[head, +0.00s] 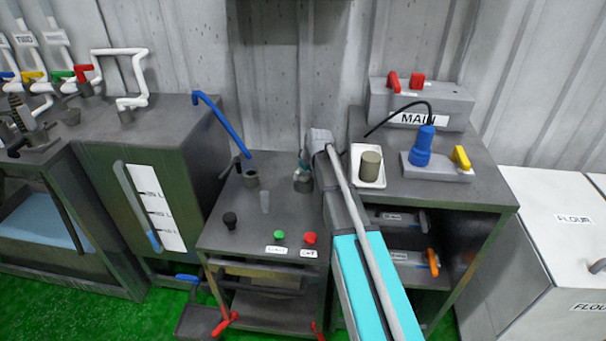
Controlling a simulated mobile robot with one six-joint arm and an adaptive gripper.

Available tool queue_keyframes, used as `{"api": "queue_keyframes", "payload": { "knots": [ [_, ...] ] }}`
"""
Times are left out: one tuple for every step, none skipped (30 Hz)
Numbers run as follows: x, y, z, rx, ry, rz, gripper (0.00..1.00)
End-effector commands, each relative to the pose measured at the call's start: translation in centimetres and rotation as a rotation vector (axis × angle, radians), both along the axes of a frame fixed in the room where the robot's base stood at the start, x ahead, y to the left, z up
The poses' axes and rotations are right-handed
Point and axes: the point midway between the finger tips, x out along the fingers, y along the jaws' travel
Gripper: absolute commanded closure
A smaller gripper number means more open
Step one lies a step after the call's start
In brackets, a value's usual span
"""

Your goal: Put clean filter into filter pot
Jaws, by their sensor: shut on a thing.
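My gripper (304,174) points down over the back right of the top of the middle dark cabinet (240,220). It is small in the head view and partly hidden by my arm. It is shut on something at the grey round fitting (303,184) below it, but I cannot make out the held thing. That fitting may be the filter pot; I cannot tell for sure. A khaki cylinder (370,164), which looks like a filter, stands upright in a white tray (371,182) on the right cabinet, apart from my gripper.
A blue-handled pipe (222,124) rises from the cabinet top left of my gripper. Green (279,235) and red (310,238) buttons sit at its front edge. The MAIN box (420,105) and a blue plug (423,146) stand at the right. White flour bins (550,230) stand farther right.

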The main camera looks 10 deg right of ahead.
Motion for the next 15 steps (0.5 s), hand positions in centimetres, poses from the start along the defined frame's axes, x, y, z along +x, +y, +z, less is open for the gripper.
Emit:
{"api": "queue_keyframes", "payload": {
  "knots": [
    [0.00,-0.01,-0.15,0.000,0.000,0.000,0.83],
    [0.00,-0.01,-0.20,0.000,0.000,0.000,0.83],
    [0.00,-0.01,-0.25,0.000,0.000,0.000,0.83],
    [-0.01,-0.01,-0.29,0.000,0.000,0.000,0.83],
    [0.00,-0.02,-0.33,0.000,0.000,0.000,0.83],
    [0.00,-0.02,-0.29,0.000,0.000,0.000,0.24],
    [0.00,-0.02,-0.26,0.000,0.000,0.000,0.19],
    [0.00,-0.02,-0.25,0.000,0.000,0.000,0.13],
    [0.00,-0.02,-0.25,0.000,0.000,0.000,0.06],
    [0.00,-0.02,-0.25,0.000,0.000,0.000,0.00],
    [0.00,-0.02,-0.25,0.000,0.000,0.000,0.00],
    [0.00,-0.03,-0.25,0.000,0.000,0.000,0.00],
    [0.00,-0.03,-0.25,0.000,0.000,0.000,0.00],
    [0.01,-0.03,-0.25,0.000,0.000,0.000,0.00],
    [0.01,-0.03,-0.25,0.000,0.000,0.000,0.00]
  ]
}}
